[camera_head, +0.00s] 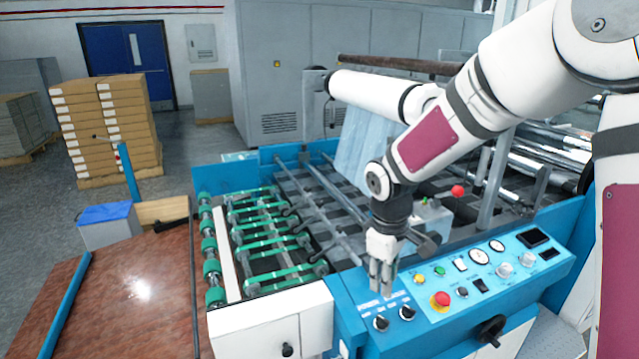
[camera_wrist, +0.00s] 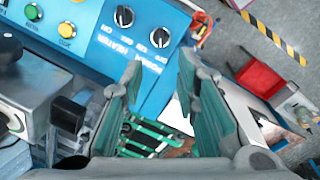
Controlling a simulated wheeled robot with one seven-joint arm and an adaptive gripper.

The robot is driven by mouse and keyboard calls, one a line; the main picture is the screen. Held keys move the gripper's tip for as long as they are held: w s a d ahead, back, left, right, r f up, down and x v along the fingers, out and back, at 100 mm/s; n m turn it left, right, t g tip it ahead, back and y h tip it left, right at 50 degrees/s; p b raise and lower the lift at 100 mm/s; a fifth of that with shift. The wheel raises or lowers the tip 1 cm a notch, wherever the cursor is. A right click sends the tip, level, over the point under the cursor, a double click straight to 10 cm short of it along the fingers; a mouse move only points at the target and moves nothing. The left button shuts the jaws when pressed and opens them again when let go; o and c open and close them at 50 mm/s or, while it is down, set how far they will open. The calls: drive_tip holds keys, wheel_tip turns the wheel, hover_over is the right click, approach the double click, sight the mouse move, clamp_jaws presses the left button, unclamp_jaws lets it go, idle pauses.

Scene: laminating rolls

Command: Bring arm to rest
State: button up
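My gripper (camera_head: 381,287) hangs pointing down above the left part of the blue control panel (camera_head: 550,267), close to two black rotary switches. In the wrist view my gripper (camera_wrist: 160,72) has its two fingers apart with nothing between them. The two black switches, one of them (camera_wrist: 124,17) labelled for power and heater, lie beyond the fingertips. I cannot tell whether the fingers touch the panel. My white arm reaches in from the right over the machine.
The panel carries a red emergency button (camera_head: 441,300), gauges and several knobs. Green-belted rollers (camera_head: 268,245) lie left of my gripper, and a brown table (camera_head: 130,285) is further left. Stacked boxes (camera_head: 105,125) stand at the back left. A metal box (camera_wrist: 28,85) is close beside my gripper.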

drive_tip(key=s+d+r+m+t, duration=0.2)
drive_tip(key=s+r+m, duration=0.3)
drive_tip(key=s+r, duration=0.8)
drive_tip(key=s+r+m+t+y, duration=0.1)
drive_tip(key=s+r+m, duration=0.3)
drive_tip(key=s, duration=0.6)
drive_tip(key=shift+s+a+r+t, duration=0.35)
drive_tip(key=shift+r+t, duration=0.25)
drive_tip(key=shift+t, duration=0.1)
